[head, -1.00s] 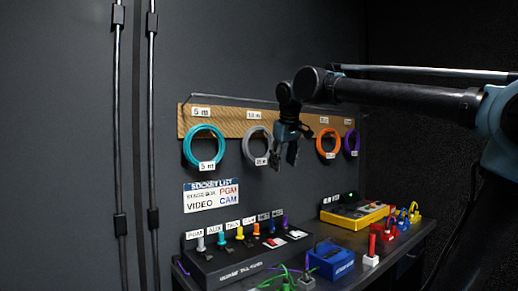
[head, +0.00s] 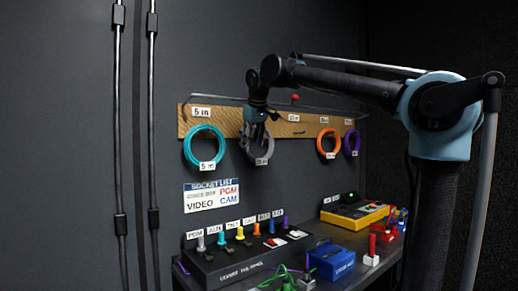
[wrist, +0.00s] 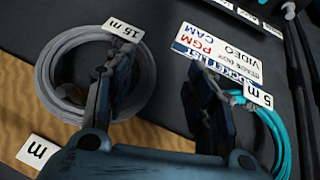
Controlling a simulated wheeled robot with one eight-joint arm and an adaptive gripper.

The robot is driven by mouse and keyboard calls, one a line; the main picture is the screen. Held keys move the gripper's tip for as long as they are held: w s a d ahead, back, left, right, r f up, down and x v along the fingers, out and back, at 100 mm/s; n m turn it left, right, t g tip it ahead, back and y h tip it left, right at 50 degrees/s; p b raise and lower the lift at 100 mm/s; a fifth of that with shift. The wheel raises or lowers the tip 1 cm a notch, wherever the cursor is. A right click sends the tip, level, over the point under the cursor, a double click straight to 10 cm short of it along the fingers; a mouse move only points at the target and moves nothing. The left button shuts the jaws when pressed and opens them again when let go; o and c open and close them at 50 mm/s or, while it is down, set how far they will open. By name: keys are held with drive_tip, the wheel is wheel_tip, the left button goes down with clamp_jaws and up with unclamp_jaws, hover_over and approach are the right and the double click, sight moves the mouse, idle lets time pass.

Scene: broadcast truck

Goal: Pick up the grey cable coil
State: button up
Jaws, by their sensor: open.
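The grey cable coil (head: 270,151) hangs on the wooden peg board, partly hidden by my gripper in the head view. In the wrist view the grey coil (wrist: 44,78) is at the left, with a white "15 m" tag (wrist: 123,30). My gripper (head: 260,128) is open at the coil's upper part. In the wrist view, my gripper (wrist: 162,78) has one finger overlapping the coil's right side and the other to the right of it, near the teal coil. I cannot tell whether a finger is inside the ring or touches it.
A teal coil (head: 187,147) hangs to the left; orange (head: 321,143) and purple (head: 346,142) coils hang to the right. A socket list sign (head: 211,195) is below. The desk holds a dark patch panel (head: 222,262), a blue box (head: 333,262) and a yellow device (head: 352,216).

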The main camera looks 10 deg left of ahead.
drive_tip(key=shift+w+a+f, duration=0.45)
drive_tip(key=shift+w+f, duration=0.25)
drive_tip(key=shift+w, duration=0.2)
drive_tip(key=shift+w+a+f, duration=0.5)
drive_tip(key=shift+w+f, duration=0.2)
drive_tip(key=shift+w, duration=0.25)
drive_tip(key=shift+w+a+f, duration=0.45)
drive_tip(key=shift+w+f, duration=0.25)
drive_tip(key=shift+w, duration=0.2)
clamp_jaws()
